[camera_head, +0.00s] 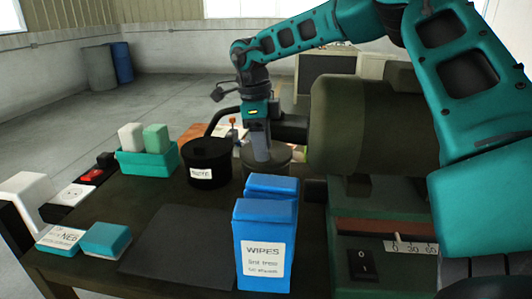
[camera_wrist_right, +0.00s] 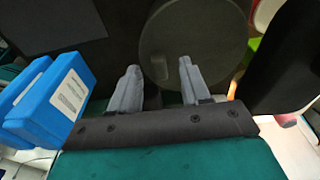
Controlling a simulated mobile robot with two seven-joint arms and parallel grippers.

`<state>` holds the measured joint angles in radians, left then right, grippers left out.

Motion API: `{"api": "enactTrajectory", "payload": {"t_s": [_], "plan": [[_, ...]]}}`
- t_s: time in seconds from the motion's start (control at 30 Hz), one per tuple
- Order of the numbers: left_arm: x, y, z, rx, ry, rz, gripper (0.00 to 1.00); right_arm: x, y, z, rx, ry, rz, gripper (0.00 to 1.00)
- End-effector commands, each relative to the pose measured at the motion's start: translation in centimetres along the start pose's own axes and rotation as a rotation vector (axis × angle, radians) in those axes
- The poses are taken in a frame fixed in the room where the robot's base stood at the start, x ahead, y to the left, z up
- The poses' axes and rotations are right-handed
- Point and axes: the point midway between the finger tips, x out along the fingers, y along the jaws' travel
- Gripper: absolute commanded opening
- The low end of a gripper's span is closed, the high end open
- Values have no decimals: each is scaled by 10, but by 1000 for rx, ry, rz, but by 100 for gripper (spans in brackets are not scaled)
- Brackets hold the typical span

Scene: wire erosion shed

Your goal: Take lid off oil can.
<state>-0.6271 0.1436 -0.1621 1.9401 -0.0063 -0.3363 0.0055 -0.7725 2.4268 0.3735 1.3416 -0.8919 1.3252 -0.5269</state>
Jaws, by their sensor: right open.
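A round can with a dark grey-green lid (camera_head: 280,154) stands on the bench behind the blue boxes; it looks like the oil can, but no label on it shows. In the right wrist view its flat round lid (camera_wrist_right: 205,30) lies beyond the fingers. My right gripper (camera_head: 261,150) points down over this can, and its fingers hide part of the lid. In the wrist view the gripper (camera_wrist_right: 158,75) is open, with nothing held between its fingers. Whether the fingertips touch the lid I cannot tell. My left gripper is not in view.
A black labelled pot (camera_head: 207,160) stands just left of the can. Blue wipes boxes (camera_head: 264,225) stand in front, also in the wrist view (camera_wrist_right: 55,95). A teal bin (camera_head: 147,163) is at left. A green machine (camera_head: 375,130) blocks the right. A dark mat (camera_head: 180,245) lies bare.

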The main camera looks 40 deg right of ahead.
Motion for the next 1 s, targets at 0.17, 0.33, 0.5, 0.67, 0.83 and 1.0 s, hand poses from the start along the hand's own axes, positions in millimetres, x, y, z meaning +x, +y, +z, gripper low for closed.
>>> {"api": "enactTrajectory", "payload": {"t_s": [0.17,0.33,0.5,0.67,0.83,1.0], "plan": [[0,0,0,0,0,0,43,6,0,0,0,-2,-2,47],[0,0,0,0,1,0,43,6,0,0,0,-1,-2,43],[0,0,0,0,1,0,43,6,0,0,0,-1,-2,27],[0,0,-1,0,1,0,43,6,0,0,0,-1,-2,11],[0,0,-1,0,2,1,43,6,0,0,0,-1,-2,0],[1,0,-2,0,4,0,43,5,0,0,0,-2,-3,0]]}}
